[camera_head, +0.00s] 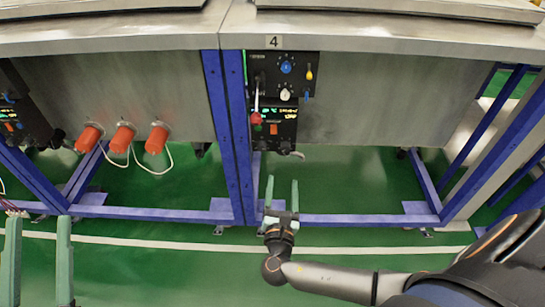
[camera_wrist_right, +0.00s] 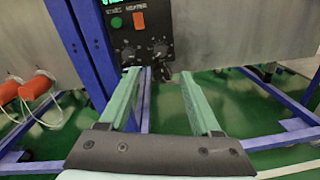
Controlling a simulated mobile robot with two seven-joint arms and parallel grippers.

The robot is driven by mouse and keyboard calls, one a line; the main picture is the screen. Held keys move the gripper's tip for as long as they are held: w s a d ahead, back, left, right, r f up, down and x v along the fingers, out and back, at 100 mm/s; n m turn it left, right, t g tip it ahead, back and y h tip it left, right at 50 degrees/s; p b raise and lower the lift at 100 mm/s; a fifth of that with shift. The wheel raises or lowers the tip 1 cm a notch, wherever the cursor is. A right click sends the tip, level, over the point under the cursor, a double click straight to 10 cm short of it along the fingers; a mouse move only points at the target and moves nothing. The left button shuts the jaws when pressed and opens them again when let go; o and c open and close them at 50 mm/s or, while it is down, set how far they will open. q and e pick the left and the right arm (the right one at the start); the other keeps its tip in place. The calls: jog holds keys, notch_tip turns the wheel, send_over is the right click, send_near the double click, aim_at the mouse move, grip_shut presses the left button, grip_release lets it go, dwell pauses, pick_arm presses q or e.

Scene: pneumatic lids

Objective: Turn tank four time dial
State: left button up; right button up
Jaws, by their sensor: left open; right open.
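The tank four control panel (camera_head: 305,115) hangs under the label "4" (camera_head: 274,42) on the tank front. Its upper part has a blue knob (camera_head: 286,67) and a white knob (camera_head: 285,94). Its lower part, in the right wrist view, has two black dials, a left one (camera_wrist_right: 129,52) and a right one (camera_wrist_right: 160,49). I cannot read which is the time dial. My right gripper (camera_head: 282,184) is open and empty below the panel, apart from it, fingers pointing toward it. My left gripper (camera_head: 38,222) is open and empty at the lower left, far from the panel.
A red-knobbed lever (camera_head: 257,118) and a yellow switch (camera_head: 309,73) are on the panel. An orange switch (camera_wrist_right: 139,20) and green button (camera_wrist_right: 116,22) sit above the black dials. A blue post (camera_head: 238,140) stands just left. Orange plugs (camera_head: 123,137) stick out farther left.

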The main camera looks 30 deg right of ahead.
aim_at(285, 149)
pick_arm(q)
jog(key=s+m+h+b, duration=0.1)
jog(key=s+r+m+h+b, duration=0.1)
jog(key=h, duration=0.1)
jog(key=s+m+h+b, duration=0.1)
jog(key=shift+s+d+r+h, duration=0.2)
jog(key=shift+d+r+h, duration=0.1)
jog(key=shift+d+r, duration=0.1)
pick_arm(e)
jog(key=x, duration=1.2)
jog(key=shift+d, duration=0.25)
jog(key=shift+c, duration=0.2)
grip_shut()
